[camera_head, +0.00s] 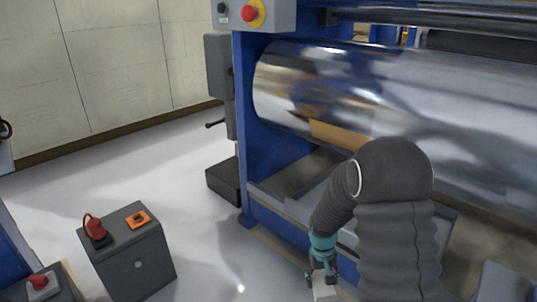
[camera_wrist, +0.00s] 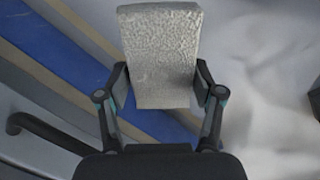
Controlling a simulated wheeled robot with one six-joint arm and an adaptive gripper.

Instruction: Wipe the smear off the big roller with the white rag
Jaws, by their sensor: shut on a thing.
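The big roller (camera_head: 420,95) is a shiny, mirror-like metal cylinder lying across the blue machine frame in the head view. A tan-brown patch (camera_head: 340,135) shows low on its left part; I cannot tell whether it is the smear or a reflection. My gripper (camera_head: 322,274) points down in front of the machine, below and apart from the roller. It is shut on the white rag (camera_wrist: 160,50), which looks like a pale, textured pad between both fingers in the wrist view. The rag's lower end (camera_head: 325,293) shows at the bottom edge of the head view. My arm hides part of the roller's front.
The blue machine frame (camera_head: 262,140) stands left of the roller, with a red-button control box (camera_head: 252,14) above. A dark grey cabinet (camera_head: 135,262) at lower left carries a red item (camera_head: 96,230) and an orange item (camera_head: 138,219). The pale floor (camera_head: 190,165) between is clear.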

